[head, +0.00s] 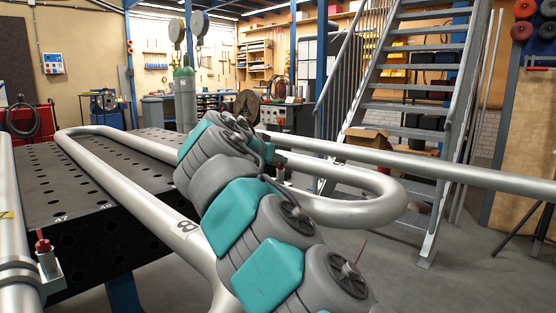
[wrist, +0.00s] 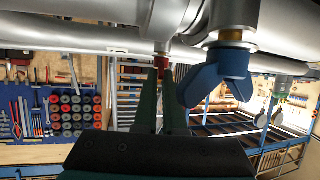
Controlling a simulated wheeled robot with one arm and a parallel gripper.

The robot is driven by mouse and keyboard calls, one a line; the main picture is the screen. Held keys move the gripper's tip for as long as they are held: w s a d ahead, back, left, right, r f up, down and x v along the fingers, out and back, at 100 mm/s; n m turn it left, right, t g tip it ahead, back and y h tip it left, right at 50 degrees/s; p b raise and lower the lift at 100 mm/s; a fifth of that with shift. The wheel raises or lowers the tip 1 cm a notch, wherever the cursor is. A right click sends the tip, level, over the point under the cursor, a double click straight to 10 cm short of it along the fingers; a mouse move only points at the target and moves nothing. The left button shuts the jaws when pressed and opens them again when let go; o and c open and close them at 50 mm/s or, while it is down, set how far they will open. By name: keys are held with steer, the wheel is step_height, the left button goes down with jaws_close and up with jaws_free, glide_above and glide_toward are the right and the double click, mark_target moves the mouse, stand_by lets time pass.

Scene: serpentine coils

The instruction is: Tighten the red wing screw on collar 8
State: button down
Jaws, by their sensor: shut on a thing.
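In the wrist view, my gripper (wrist: 162,74) has its two dark green fingers closed on a red wing screw (wrist: 161,62) under a silvery pipe collar (wrist: 170,20). The fingers hide most of the screw, and no number shows on this collar.
A large blue wing screw (wrist: 220,75) hangs close right of my fingers. Another red screw (head: 43,243) stands on a collar at the far left. Curved pipes (head: 370,200) run around my arm above a black perforated table (head: 95,190). A metal staircase (head: 410,105) stands behind.

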steer(key=shift+r, duration=0.2)
stand_by(0.5)
steer(key=c, duration=1)
jaws_free()
steer(key=shift+f, duration=0.15)
steer(key=shift+b+v, duration=0.65)
steer(key=shift+v, duration=3.3)
steer(key=shift+a, duration=0.15)
steer(key=shift+c, duration=0.3)
